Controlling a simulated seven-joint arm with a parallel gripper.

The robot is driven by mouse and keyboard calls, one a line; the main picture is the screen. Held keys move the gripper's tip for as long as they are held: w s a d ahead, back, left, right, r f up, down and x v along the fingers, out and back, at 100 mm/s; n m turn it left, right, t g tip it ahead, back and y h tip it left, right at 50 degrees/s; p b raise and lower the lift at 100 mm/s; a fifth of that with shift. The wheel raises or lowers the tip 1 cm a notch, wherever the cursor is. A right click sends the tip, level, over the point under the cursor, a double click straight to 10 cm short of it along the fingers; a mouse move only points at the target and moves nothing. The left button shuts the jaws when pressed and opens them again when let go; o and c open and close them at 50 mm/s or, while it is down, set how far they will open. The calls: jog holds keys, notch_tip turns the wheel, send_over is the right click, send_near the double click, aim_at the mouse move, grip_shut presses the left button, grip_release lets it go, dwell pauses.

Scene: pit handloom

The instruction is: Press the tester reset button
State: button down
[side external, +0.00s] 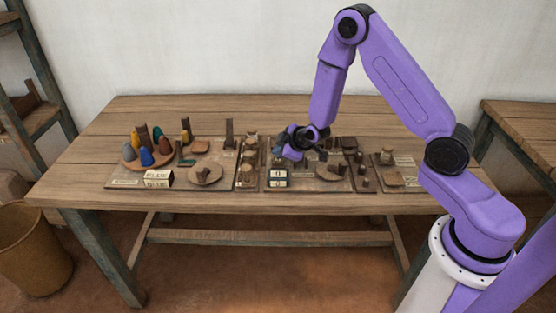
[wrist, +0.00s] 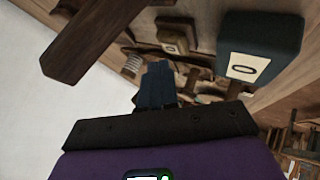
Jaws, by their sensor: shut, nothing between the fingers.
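My gripper (side external: 301,150) is low over the middle of the board on the table in the side view. In the wrist view its dark blue fingers (wrist: 158,80) are shut together with nothing between them. A dark blue box with a white label bearing an oval mark (wrist: 260,48) is to the right of the fingers, apart from them. A small dark box with white labels (side external: 277,178) sits below my gripper in the side view. I cannot tell which part is the tester reset button; it is too small or hidden.
A dark wooden bar (wrist: 105,38) is left of the fingers in the wrist view. Coloured cones (side external: 146,156) stand on a round wooden disc at the left. Several small wooden parts crowd the boards. The front strip of the wooden table (side external: 240,202) is clear.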

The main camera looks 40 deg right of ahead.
aim_at(279, 162)
jog(key=shift+r, duration=2.5)
jog(key=shift+s+a, duration=0.1)
jog(key=shift+a, duration=0.1)
jog(key=s+a+r+n+g+y, duration=0.1)
jog(key=s+a+r+g+y, duration=0.15)
jog(key=s+a, duration=0.45)
jog(key=s+a+r+n+g+y, duration=0.1)
jog(key=s+a+r+g, duration=0.1)
jog(key=s+a+r, duration=0.35)
jog(key=s+d+r+n+g+h, duration=0.1)
jog(key=s+d+r+g, duration=0.1)
jog(key=s, duration=1.1)
jog(key=s+d+r+n+g+h, duration=0.1)
jog(key=s+d+r+g, duration=0.1)
jog(key=s, duration=1.1)
jog(key=shift+d+h, duration=0.35)
jog(key=shift+d, duration=0.45)
jog(key=shift+g, duration=0.25)
